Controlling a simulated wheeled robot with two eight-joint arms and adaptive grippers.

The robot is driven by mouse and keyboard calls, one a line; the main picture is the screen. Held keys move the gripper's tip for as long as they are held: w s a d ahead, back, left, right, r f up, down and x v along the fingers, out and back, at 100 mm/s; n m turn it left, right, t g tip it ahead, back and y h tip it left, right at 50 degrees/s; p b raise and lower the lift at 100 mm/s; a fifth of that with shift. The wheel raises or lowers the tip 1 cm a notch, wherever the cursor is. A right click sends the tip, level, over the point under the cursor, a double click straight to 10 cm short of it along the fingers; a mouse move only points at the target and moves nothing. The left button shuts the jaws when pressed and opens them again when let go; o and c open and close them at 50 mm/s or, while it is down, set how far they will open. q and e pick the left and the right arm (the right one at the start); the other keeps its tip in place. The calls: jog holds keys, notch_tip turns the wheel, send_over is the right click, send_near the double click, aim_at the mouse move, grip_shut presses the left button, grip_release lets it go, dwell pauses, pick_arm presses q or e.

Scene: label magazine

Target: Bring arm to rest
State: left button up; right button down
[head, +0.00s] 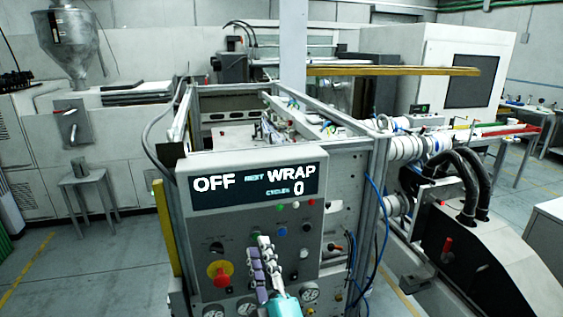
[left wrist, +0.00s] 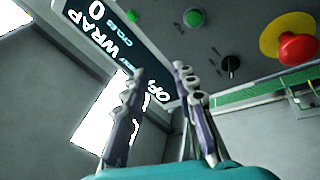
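My left gripper (head: 259,247) is at the bottom middle of the head view, in front of the grey control panel (head: 185,225) of the machine. Its two jointed fingers also show in the left wrist view (left wrist: 159,73), standing apart with an empty gap between them, so it is open and holds nothing. The teal wrist shows at the bottom of both views. The panel's display (head: 254,184) reads OFF, WRAP and cycles 0. Whether the fingers touch the panel is unclear. My right gripper is not in view.
A red knob on a yellow disc (head: 220,274) sits left of my gripper, and it also shows in the left wrist view (left wrist: 299,47). Gauges (head: 310,294) are below. Blue hoses (head: 375,215) hang at right. A stool (head: 82,180) stands left, with free floor around it.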

pick_arm(q)
notch_tip(320, 180, down, 9)
jog(key=d+m+g+h+b, duration=0.15)
jog(key=m+g+h, duration=0.35)
jog(key=m+h, duration=0.9)
jog(key=s+a+f+m+g+y, duration=0.1)
jog(key=s+a+f+g+y, duration=0.2)
jog(key=s+a+f, duration=0.3)
jog(key=s+a+f+m+g+y, duration=0.1)
jog(key=s+a+f+g+y, duration=0.3)
jog(key=f, duration=0.7)
jog(key=s+a+g, duration=0.2)
jog(key=a, duration=0.2)
jog(key=shift+a+b, duration=0.3)
jog(key=shift+b, duration=0.1)
